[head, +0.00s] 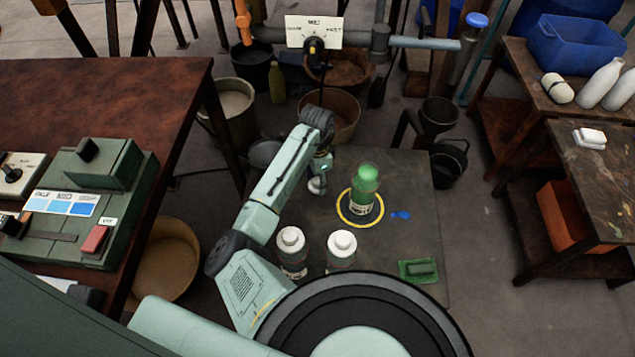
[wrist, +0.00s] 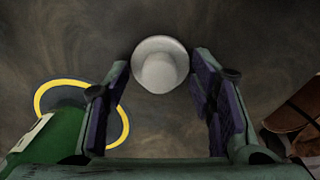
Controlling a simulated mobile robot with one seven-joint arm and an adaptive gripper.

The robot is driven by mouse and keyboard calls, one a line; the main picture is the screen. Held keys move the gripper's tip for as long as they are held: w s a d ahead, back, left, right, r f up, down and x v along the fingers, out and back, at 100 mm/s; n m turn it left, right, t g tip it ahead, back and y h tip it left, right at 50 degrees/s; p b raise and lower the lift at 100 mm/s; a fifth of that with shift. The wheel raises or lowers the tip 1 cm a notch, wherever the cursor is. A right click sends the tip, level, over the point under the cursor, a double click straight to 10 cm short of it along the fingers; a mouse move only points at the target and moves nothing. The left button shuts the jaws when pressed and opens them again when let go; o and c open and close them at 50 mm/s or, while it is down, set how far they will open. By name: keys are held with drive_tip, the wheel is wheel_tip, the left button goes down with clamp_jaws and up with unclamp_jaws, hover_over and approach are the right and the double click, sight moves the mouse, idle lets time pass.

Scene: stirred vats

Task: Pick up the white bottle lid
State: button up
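The white bottle lid (wrist: 160,65) is a round, stepped cap lying on the dark tabletop, seen from above in the wrist view. In the head view it shows as a small white shape (head: 317,187) just below my gripper (head: 320,165). In the wrist view my gripper (wrist: 160,78) is open and empty. Its two fingers stand left and right of the lid, with a gap on each side. The lid appears around the fingertip line. I cannot tell the exact height of the fingertips above the table.
A green bottle (head: 364,190) stands inside a yellow ring (head: 345,217), close to the right of my gripper. Two white-capped bottles (head: 292,252) (head: 341,250) stand at the near side of the low table (head: 410,180). A blue splash (head: 400,215) and a green block (head: 420,269) lie at right.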

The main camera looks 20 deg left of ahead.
drive_tip(key=c, duration=0.9)
drive_tip(key=shift+r, duration=0.1)
